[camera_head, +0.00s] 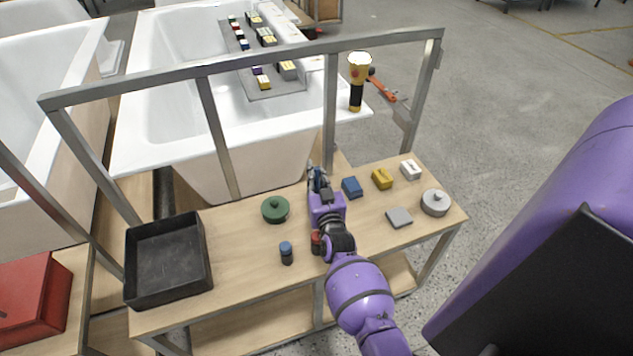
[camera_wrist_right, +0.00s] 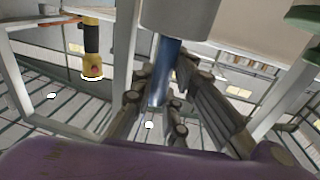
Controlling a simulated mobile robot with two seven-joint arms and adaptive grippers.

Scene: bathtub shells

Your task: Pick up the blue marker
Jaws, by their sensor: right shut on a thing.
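My right gripper (camera_head: 318,174) is above the workbench, near its far edge. In the wrist view my right gripper (camera_wrist_right: 152,118) has its fingers closed around a shiny blue cylinder, which I take to be the blue marker (camera_wrist_right: 163,70). A wider grey cylindrical part shows directly above the blue part in that view and looks joined to it. In the head view the gripper mostly hides the marker, and a little blue shows at the fingers. I cannot tell its exact clearance from the bench. My left gripper is not in view.
The wooden workbench (camera_head: 237,250) holds a black tray (camera_head: 165,262), a green lidded item (camera_head: 275,209), a blue-topped dark cylinder (camera_head: 286,253), a blue block (camera_head: 352,187), a yellow block (camera_head: 382,179) and a grey round item (camera_head: 435,202). A metal frame (camera_head: 245,61) stands behind.

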